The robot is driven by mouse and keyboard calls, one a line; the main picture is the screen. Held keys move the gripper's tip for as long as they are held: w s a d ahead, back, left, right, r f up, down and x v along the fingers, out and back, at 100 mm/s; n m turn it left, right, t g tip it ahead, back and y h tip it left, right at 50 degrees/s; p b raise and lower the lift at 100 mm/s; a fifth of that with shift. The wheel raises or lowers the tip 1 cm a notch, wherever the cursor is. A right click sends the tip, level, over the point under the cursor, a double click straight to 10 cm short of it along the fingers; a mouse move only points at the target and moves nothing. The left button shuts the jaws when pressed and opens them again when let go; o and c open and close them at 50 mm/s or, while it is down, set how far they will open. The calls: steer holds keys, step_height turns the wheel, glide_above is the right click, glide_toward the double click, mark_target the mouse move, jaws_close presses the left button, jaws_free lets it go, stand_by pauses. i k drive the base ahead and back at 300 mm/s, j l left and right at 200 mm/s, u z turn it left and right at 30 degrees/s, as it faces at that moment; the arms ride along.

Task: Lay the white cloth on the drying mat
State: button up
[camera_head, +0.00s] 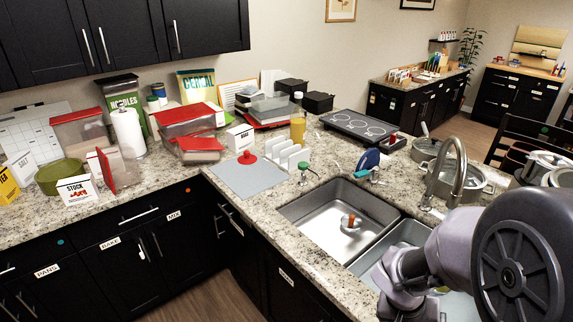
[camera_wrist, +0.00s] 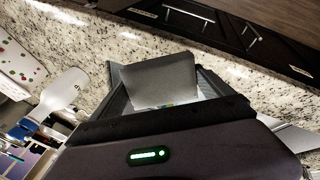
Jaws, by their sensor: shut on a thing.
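In the wrist view my gripper (camera_wrist: 168,78) has its dark fingers on either side of a flat grey-white piece (camera_wrist: 160,80), which looks like the white cloth in shadow. Its lower part is hidden behind the gripper body. In the head view the arm reaches in from the right over the sink, and the fingers and cloth are not visible there. The drying mat appears to be the flat grey mat (camera_head: 240,180) on the counter left of the sink. A red-knobbed item (camera_head: 247,158) and a white slotted rack (camera_head: 287,158) stand at its back and right edges.
The double sink (camera_head: 340,215) lies right of the mat, with a curved faucet (camera_head: 455,165) behind it. A green-topped bottle (camera_head: 305,175) stands by the mat's right edge. Boxes, red-lidded containers (camera_head: 188,120) and a paper roll (camera_head: 130,132) crowd the counter behind. The mat's front is bare.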

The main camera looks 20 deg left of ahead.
mark_target(248, 173)
steer(key=i+j, duration=0.15)
steer(key=j, duration=0.3)
steer(key=i+j+z, duration=0.1)
steer(key=j, duration=0.35)
steer(key=i+j, duration=0.15)
steer(key=j, duration=0.3)
steer(key=i+j, duration=0.1)
steer(key=j, duration=0.35)
steer(key=i+j+z, duration=0.1)
steer(key=j, duration=0.4)
steer(key=i+j, duration=0.1)
steer(key=j, duration=0.35)
steer(key=i+j+z, duration=0.2)
steer(key=j, duration=1.1)
steer(key=i+l, duration=0.5)
steer(key=i, duration=0.25)
